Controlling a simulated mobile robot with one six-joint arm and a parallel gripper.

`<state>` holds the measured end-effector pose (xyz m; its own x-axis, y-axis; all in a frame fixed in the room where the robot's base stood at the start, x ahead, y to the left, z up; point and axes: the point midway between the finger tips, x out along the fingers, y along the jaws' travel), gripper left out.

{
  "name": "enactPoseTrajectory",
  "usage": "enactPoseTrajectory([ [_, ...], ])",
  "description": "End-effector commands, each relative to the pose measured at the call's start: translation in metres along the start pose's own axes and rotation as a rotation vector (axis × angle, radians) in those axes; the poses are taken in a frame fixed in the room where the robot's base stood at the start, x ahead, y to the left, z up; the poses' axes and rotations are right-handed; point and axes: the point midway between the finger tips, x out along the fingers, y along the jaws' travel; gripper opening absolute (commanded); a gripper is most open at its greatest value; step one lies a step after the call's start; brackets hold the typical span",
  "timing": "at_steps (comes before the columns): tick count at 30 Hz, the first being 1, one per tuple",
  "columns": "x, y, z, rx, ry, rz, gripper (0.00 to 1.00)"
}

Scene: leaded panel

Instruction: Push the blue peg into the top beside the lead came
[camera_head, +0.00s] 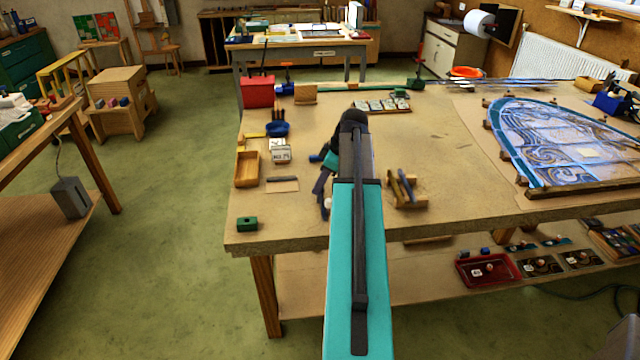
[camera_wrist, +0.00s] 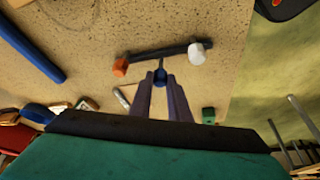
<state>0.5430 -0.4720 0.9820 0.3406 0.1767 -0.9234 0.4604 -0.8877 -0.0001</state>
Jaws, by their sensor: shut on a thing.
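A thin dark piece runs from the bar toward the peg. I cannot tell for certain which strip is the lead came. In the head view my arm hides most of the gripper and the spot below it.
A green block (camera_head: 247,224) sits near the bench's front left corner. A wooden block with sticks (camera_head: 406,190) is right of my arm. The leaded panel (camera_head: 565,145) lies at the right.

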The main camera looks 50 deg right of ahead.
Motion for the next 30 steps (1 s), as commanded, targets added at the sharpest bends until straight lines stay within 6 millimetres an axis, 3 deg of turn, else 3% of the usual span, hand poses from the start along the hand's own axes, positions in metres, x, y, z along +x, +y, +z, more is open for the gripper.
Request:
enactPoseTrajectory([
  [30, 0.0107, -0.0006, 0.0045, 0.000, -0.001, -0.002, 0.00],
])
